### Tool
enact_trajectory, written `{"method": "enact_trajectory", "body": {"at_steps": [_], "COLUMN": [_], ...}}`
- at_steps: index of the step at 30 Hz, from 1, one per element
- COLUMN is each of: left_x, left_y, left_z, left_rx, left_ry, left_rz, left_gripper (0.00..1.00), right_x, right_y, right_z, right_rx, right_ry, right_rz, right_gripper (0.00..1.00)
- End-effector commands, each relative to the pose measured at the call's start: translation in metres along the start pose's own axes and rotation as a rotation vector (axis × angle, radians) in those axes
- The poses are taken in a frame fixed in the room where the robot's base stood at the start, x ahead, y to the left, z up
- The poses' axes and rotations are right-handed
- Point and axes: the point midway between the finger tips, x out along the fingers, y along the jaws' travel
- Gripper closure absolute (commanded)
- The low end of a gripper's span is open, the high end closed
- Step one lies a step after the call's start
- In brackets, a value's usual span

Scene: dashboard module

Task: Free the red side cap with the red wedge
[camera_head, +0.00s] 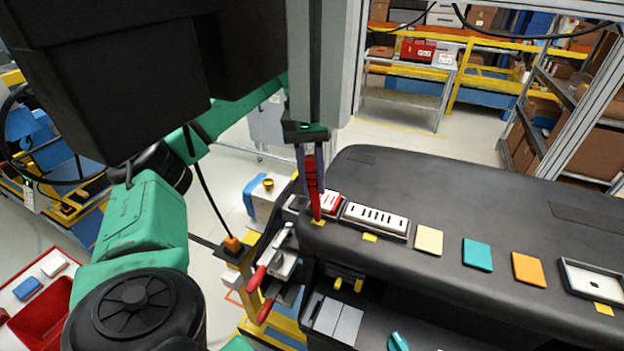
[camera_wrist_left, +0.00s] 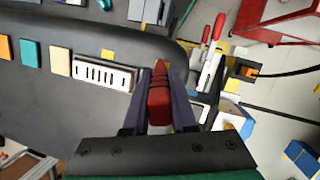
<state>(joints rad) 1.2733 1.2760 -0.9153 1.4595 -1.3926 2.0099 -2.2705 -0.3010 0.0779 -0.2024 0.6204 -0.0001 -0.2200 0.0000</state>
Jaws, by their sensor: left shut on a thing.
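My left gripper (camera_head: 311,188) points down over the left end of the dashboard. Its fingers are closed on the red wedge (camera_head: 312,172), which has grooves along it and a narrow tip at the bottom. The tip is at the left edge of the red side cap (camera_head: 330,203); I cannot tell whether it touches. The cap sits in a pale frame left of the slotted vent panel (camera_head: 376,219). In the left wrist view the wedge (camera_wrist_left: 159,98) lies between both fingers, and the cap is mostly hidden behind the gripper. My right gripper is not in view.
Cream (camera_head: 428,240), teal (camera_head: 477,254) and orange (camera_head: 528,269) tiles line the dashboard (camera_head: 440,180) to the right. Two red-handled clamps (camera_head: 268,280) stand by its left end. A red bin (camera_head: 42,315) is at lower left. The dashboard's upper surface is clear.

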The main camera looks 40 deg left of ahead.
Motion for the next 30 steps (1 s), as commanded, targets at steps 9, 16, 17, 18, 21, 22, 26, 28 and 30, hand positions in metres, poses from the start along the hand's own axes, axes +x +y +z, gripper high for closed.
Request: {"method": "enact_trajectory", "body": {"at_steps": [9,16,17,18,21,22,26,28,30], "left_x": [0.0044,0.0071,0.0075,0.0079,0.0091,0.0095,0.0106,0.0103,0.0104], "left_y": [-0.0006,-0.0010,-0.0011,-0.0011,-0.0013,-0.0014,-0.0015,-0.0015,-0.0015], "left_z": [-0.0020,-0.0029,-0.0030,-0.0031,-0.0035,-0.0036,-0.0039,-0.0039,-0.0038], "left_rx": [-0.002,-0.002,-0.002,-0.002,-0.002,-0.002,-0.002,-0.002,-0.002], "left_ry": [0.003,0.004,0.004,0.004,0.004,0.004,0.004,0.004,0.004], "left_rz": [0.001,0.001,0.001,0.001,0.001,0.001,0.001,0.001,0.000], "left_gripper": [1.00,1.00,1.00,1.00,1.00,1.00,1.00,1.00,1.00], "right_x": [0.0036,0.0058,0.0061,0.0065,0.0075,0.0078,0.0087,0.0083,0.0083], "right_y": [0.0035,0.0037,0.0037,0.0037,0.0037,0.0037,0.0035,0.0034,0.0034], "right_z": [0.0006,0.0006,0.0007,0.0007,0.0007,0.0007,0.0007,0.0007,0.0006], "right_rx": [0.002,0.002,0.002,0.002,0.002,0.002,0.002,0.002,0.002], "right_ry": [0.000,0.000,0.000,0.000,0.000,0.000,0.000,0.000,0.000], "right_rz": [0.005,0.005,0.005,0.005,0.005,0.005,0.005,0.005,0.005], "right_gripper": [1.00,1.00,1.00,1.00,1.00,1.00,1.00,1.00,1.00]}}
